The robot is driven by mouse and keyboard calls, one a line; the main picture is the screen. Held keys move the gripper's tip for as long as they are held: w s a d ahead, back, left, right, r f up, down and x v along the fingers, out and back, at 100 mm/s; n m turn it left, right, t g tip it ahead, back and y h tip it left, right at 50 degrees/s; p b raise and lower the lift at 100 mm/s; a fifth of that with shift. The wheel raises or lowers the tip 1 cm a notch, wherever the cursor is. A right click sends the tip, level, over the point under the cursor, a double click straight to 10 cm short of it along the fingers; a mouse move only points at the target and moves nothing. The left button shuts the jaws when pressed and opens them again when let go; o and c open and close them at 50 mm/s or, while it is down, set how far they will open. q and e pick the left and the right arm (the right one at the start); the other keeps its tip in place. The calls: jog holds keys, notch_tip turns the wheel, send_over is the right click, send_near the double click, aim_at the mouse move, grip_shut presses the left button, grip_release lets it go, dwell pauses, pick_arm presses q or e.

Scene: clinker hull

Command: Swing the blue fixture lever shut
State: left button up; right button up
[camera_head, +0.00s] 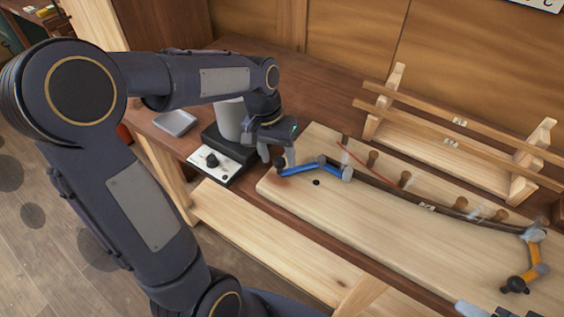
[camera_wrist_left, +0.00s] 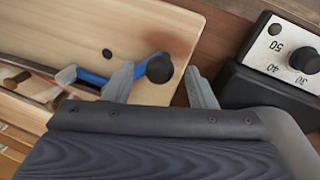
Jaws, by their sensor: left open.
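The blue fixture lever (camera_head: 299,169) is on the left end of the pale wooden board, with a grey joint at its right and a black ball knob (camera_head: 280,163) at its left end. In the left wrist view the blue lever (camera_wrist_left: 92,78) runs to the black knob (camera_wrist_left: 159,68). My left gripper (camera_head: 277,155) is open, its fingers (camera_wrist_left: 160,86) on either side of the knob with visible gaps; I cannot tell if they reach its height. A grey part at the head view's bottom right edge may be my right gripper (camera_head: 480,310); its jaws are not clear.
A dark curved strip (camera_head: 430,206) lies along the board (camera_head: 330,215) with wooden pegs beside it. A yellow lever (camera_head: 536,256) is at the right end. A black heater-like device with a dial (camera_head: 212,160) and a grey tray (camera_head: 175,122) stand left. A wooden rack (camera_head: 440,150) is behind.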

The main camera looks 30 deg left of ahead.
pick_arm(q)
jog(key=shift+d+f, duration=0.15)
jog(key=shift+f, duration=0.55)
jog(key=shift+d+f, duration=0.1)
jog(key=shift+f, duration=0.6)
grip_shut()
